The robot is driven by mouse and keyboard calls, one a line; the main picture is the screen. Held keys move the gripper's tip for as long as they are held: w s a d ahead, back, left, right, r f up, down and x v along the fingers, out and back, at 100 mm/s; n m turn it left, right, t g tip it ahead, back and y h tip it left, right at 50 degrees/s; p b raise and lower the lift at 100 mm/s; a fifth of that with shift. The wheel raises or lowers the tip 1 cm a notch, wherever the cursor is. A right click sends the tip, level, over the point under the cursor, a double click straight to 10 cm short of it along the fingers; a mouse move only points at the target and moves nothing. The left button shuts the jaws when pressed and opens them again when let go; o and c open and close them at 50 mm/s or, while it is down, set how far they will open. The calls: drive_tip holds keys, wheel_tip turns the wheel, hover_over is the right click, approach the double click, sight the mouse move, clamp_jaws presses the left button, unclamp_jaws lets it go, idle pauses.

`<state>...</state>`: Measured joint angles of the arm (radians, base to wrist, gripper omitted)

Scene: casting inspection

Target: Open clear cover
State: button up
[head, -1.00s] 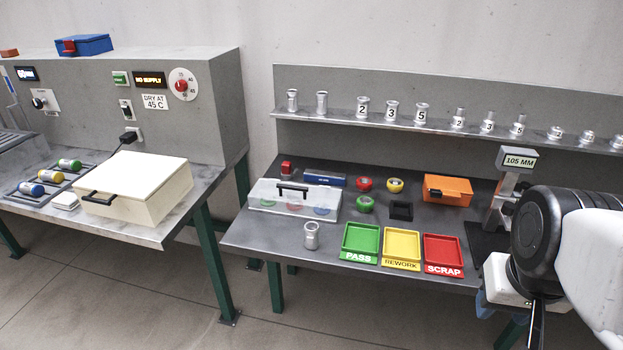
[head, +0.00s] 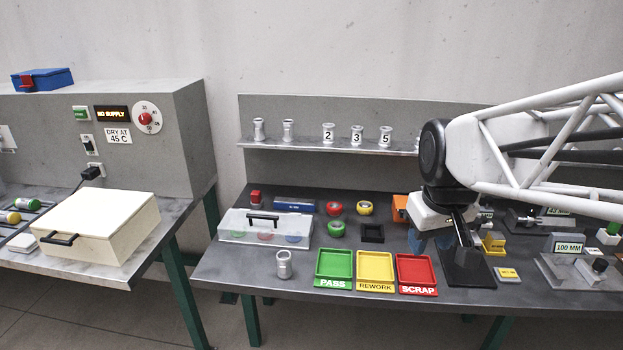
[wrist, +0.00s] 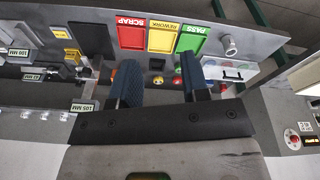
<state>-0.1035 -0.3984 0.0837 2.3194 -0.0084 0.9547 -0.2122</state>
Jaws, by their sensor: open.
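The clear cover (head: 237,230) is a see-through lid on the left part of the right-hand bench, with a black handle (head: 262,217) on top. Green, red and blue round shapes show through it. The cover looks closed. It also shows in the wrist view (wrist: 243,65) at the right, beyond the fingers. My gripper (head: 432,240) is well to the right of the cover, above the bench beside the red tray. In the wrist view my gripper (wrist: 160,88) has its two blue fingers apart with nothing held between them.
Green PASS (head: 334,264), yellow REWORK (head: 375,267) and red SCRAP (head: 416,270) trays line the front edge. A metal cylinder (head: 284,264) stands just in front of the cover. Red, yellow and green rings and a black square holder (head: 372,233) lie between cover and gripper.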

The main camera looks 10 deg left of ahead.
drive_tip(key=w+a+f+n+g, duration=0.15)
drive_tip(key=w+a+n, duration=0.25)
drive_tip(key=w+a, duration=0.65)
drive_tip(key=w+a+f+n+t, duration=0.15)
drive_tip(key=w+a+n, duration=0.25)
drive_tip(key=w+a, duration=0.7)
drive_tip(key=w+a+f+n, duration=0.2)
drive_tip(key=w+a+f, duration=0.2)
drive_tip(key=w+a, duration=0.1)
drive_tip(key=w+a+f+n+g, duration=0.1)
drive_tip(key=w+a+f+n, duration=0.1)
drive_tip(key=w+a+f, duration=0.3)
drive_tip(key=w+a+f+n+g, duration=0.1)
drive_tip(key=w+a+f+n, duration=0.1)
drive_tip(key=w+a+f, duration=0.3)
drive_tip(key=shift+w+a+f, duration=0.1)
drive_tip(key=shift+w+a, duration=0.25)
drive_tip(key=shift+a, duration=0.45)
drive_tip(key=shift+w+a, duration=0.4)
drive_tip(key=shift+a, duration=0.4)
drive_tip(key=shift+w+a+f, duration=0.1)
drive_tip(key=shift+w+a, duration=0.25)
drive_tip(key=shift+a, duration=0.45)
drive_tip(key=shift+a+f, duration=0.15)
drive_tip(key=shift+a, duration=0.1)
drive_tip(key=shift+f, duration=0.15)
hover_over(266, 222)
drive_tip(key=s, duration=0.3)
drive_tip(key=shift+a+f, duration=0.1)
drive_tip(key=shift+f, duration=3.65)
